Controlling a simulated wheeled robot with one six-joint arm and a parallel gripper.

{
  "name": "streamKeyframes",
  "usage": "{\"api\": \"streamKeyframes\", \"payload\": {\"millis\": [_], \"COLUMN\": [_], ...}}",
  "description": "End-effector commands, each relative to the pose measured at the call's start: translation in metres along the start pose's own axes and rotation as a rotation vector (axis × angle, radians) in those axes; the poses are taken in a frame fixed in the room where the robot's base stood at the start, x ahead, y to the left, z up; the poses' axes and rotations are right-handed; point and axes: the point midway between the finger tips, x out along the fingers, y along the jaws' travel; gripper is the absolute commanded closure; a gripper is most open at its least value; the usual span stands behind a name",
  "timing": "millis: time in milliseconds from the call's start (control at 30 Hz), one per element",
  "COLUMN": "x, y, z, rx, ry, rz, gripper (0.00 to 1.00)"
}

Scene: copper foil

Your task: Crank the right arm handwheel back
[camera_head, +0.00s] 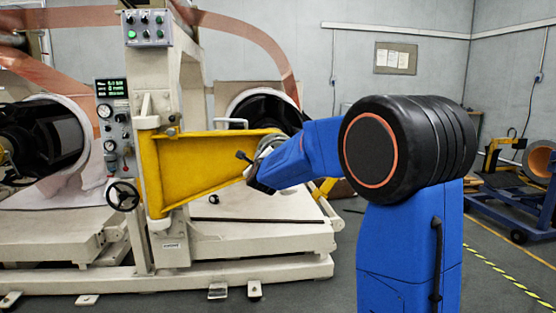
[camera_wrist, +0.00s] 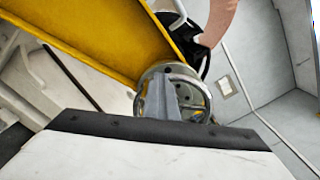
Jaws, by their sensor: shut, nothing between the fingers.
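The yellow swing arm (camera_head: 215,165) reaches right from the cream machine column. At its right end is a round grey metal wheel-like part (camera_head: 270,142), partly hidden by my blue arm. In the wrist view this round part (camera_wrist: 198,88) sits under the yellow arm (camera_wrist: 90,35), straight ahead. My gripper (camera_wrist: 165,82) shows as grey fingers, shut and empty, in front of the round part; I cannot tell whether they touch it. In the head view my gripper is mostly hidden at the arm's end. A black handwheel (camera_head: 122,195) is on the column's lower left.
A control box (camera_head: 147,27) and gauge panel (camera_head: 113,100) are on the column. Copper foil (camera_head: 235,35) runs overhead between the rolls. The cream machine base (camera_head: 250,240) spans the floor below. A blue cart (camera_head: 510,200) stands at the right, beyond a yellow-black floor line (camera_head: 505,275).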

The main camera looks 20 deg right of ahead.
Motion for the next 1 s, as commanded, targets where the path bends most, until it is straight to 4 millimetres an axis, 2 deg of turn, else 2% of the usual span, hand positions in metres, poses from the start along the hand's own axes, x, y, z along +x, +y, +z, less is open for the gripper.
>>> {"api": "streamKeyframes", "payload": {"millis": [100, 300, 833, 1000], "x": [0.0, 0.0, 0.0, 0.001], "y": [0.012, 0.022, 0.027, 0.038], "z": [-0.008, -0.018, -0.023, -0.038], "rx": [-0.001, -0.001, -0.001, -0.002], "ry": [0.004, 0.005, 0.007, 0.009], "rz": [0.003, 0.003, 0.004, 0.005], "gripper": [1.0, 1.0, 1.0, 1.0]}}
